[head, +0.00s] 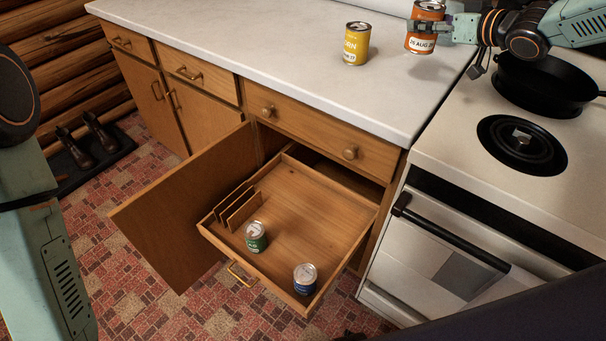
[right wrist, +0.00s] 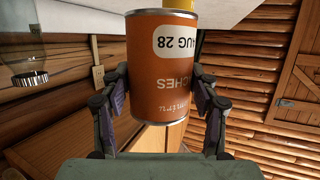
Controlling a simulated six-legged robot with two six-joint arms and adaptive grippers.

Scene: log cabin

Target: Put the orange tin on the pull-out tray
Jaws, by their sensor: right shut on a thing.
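The orange tin (head: 422,42) is at the back right of the white counter in the head view. My right gripper (head: 436,28) is shut around it. In the right wrist view the orange tin (right wrist: 163,70) fills the space between the two fingers of the right gripper (right wrist: 160,92), its lettering upside down. A shadow on the counter below suggests it is held above the surface. The pull-out tray (head: 310,195) is a wooden tray drawn out of the cabinet. A green tin (head: 256,238) and a blue tin (head: 304,280) stand at its front. My left gripper is out of view.
A yellow tin (head: 355,45) stands on the counter (head: 270,45) left of the orange tin. A black pan (head: 540,85) sits on the stove (head: 450,150) at right. An open cabinet door (head: 180,215) flanks the tray. Wooden dividers (head: 240,208) stand at its left; its middle and back are clear.

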